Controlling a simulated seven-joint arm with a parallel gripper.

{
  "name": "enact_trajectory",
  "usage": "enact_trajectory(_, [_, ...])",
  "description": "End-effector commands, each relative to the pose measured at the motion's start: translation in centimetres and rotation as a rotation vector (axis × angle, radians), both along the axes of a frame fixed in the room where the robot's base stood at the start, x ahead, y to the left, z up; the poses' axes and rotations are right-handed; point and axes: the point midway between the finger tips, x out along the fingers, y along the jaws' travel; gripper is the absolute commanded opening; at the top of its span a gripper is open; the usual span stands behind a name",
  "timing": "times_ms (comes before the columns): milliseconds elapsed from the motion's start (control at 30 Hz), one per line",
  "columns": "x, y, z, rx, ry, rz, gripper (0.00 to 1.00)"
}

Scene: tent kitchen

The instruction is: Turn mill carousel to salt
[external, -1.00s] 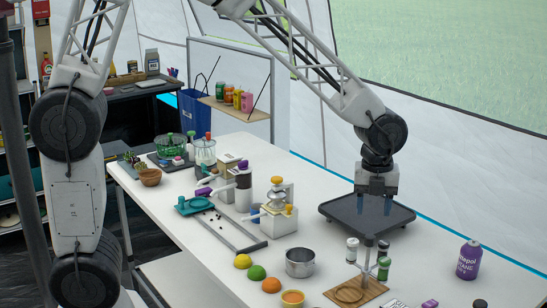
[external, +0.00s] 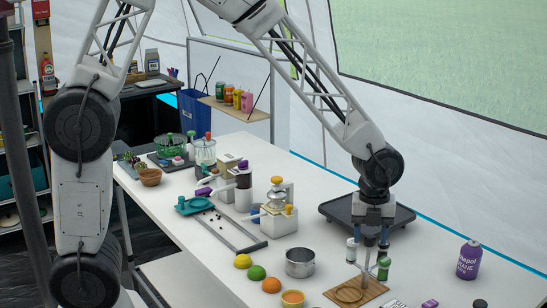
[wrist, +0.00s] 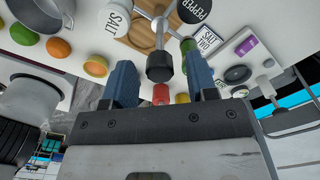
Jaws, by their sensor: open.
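The mill carousel has a round wooden base (external: 350,293) and a central post topped by a dark knob (wrist: 160,68). A white mill lettered SALT (wrist: 116,18) hangs on the left in the wrist view. A dark mill lettered PEPPER (wrist: 195,10) is on the right. A green mill (external: 384,268) shows on the right of the carousel in the external view. A card lettered SALT with a number (wrist: 207,40) lies beside the carousel. My gripper (external: 370,238) is open above the carousel, its blue fingers either side of the knob in the wrist view. Contact cannot be told.
A black tray (external: 335,210) lies behind my gripper. A purple bottle (external: 469,260) stands to the right. The white tabletop (external: 430,265) is clear between carousel and bottle.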

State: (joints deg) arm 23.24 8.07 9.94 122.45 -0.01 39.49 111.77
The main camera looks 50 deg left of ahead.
Motion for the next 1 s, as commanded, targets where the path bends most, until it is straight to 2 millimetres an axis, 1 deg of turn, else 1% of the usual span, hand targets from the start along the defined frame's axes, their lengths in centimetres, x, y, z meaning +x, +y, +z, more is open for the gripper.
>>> enact_trajectory(133, [-0.01, 0.01, -0.39, 0.0, 0.0, 0.0, 0.53])
enact_trajectory(367, [-0.01, 0.01, -0.4, 0.0, 0.0, 0.0, 0.53])
enact_trajectory(700, [-0.02, 0.01, -0.39, 0.0, 0.0, 0.0, 0.04])
enact_trajectory(1000, [-0.03, 0.01, -0.4, 0.001, 0.001, 0.024, 0.04])
